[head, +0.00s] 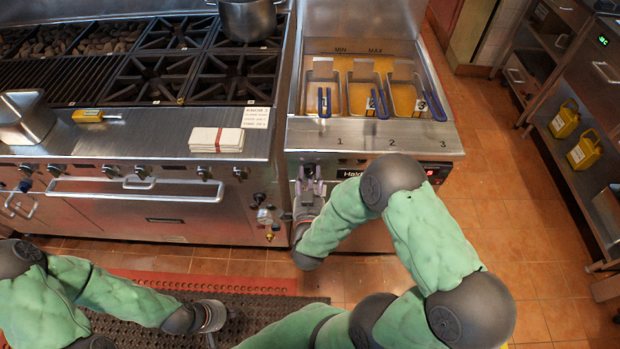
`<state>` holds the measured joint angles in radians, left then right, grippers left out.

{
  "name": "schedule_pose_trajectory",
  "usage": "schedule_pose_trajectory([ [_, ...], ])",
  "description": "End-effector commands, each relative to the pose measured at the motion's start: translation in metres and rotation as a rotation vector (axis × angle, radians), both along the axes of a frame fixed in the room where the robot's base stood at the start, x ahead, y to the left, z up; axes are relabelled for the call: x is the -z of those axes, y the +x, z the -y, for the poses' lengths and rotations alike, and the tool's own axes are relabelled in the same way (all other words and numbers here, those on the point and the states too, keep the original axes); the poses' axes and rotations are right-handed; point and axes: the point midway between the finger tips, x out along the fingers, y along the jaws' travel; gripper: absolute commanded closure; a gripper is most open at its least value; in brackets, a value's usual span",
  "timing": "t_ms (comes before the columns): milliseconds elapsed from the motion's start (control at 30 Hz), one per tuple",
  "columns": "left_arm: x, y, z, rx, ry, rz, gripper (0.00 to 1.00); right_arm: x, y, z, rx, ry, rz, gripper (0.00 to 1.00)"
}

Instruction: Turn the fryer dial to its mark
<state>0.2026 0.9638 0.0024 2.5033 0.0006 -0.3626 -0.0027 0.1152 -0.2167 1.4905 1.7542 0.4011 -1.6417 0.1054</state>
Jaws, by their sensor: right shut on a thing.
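The fryer (465,146) stands right of the range, with several baskets in oil behind its steel front ledge. My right gripper (309,172) is at the left part of the fryer's front panel, its fingers shut on the fryer dial. The dial and its mark are mostly hidden by the fingers and wrist, so its angle cannot be read. A display with red digits (433,172) shows at the panel's right. My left gripper (212,338) is low over the floor mat, far from the fryer, its fingers too hidden to judge.
The range front (150,205) has several knobs and a long handle left of the fryer. A folded white towel (216,140) and a yellow thermometer (88,115) lie on its ledge. A pot (248,18) stands at the back. Shelving with yellow jugs (582,150) is at right.

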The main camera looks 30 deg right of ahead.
Motion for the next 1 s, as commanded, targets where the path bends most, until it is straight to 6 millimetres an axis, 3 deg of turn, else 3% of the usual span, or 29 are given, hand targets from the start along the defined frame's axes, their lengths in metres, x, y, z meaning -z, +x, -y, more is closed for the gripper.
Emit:
schedule_pose_trajectory([
  [1000, 0.046, 0.000, 0.000, 0.000, 0.000, 0.000, 1.00, -0.005, 0.002, 0.006, 0.004, 0.781, 0.507, 0.92],
])
